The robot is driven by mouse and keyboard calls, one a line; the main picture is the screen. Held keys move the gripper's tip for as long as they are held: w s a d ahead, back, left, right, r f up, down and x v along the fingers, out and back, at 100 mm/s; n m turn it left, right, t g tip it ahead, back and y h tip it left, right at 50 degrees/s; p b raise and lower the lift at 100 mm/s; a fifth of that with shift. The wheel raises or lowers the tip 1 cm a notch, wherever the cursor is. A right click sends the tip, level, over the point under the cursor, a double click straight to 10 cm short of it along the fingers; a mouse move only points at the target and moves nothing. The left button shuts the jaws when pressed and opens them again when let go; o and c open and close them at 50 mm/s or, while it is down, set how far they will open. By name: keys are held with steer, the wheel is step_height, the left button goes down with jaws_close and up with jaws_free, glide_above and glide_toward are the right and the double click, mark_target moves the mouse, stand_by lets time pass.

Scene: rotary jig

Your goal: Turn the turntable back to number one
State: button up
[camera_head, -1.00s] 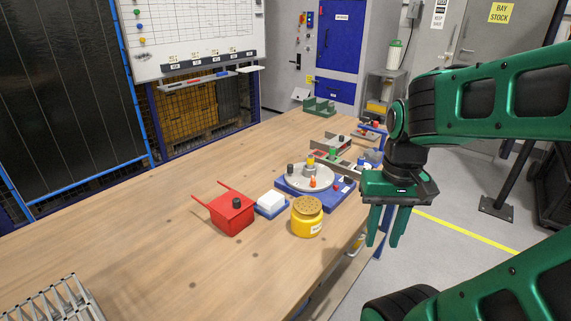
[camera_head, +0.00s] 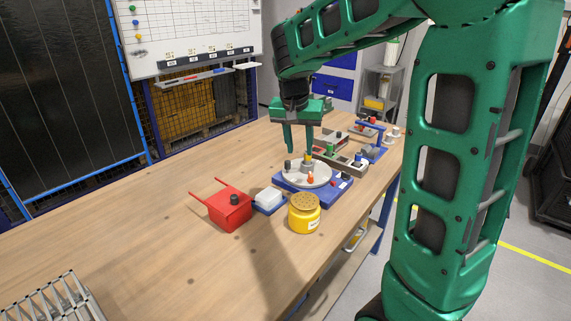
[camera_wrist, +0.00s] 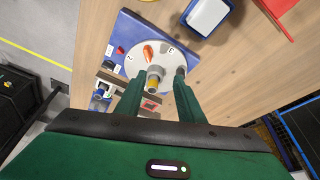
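The turntable (camera_head: 317,178) is a pale grey disc on a blue base (camera_head: 330,197), on the workbench. It carries an orange peg (camera_head: 310,178), a dark knob (camera_head: 288,165) and a central post with a yellow top (camera_head: 308,160). My gripper (camera_head: 299,150) points down above the disc, fingers apart.
A red bin (camera_head: 229,211), a blue tray with a white block (camera_head: 268,198) and a yellow perforated-lid jar (camera_head: 304,214) stand in front of the turntable. Fixtures with coloured knobs (camera_head: 345,158) stand behind it.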

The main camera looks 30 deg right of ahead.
glide_toward(288, 161)
steer(key=shift+t, duration=0.3)
steer(key=x, duration=1)
steer(key=shift+s+f, duration=0.2)
steer(key=shift+f, duration=0.05)
jaws_close()
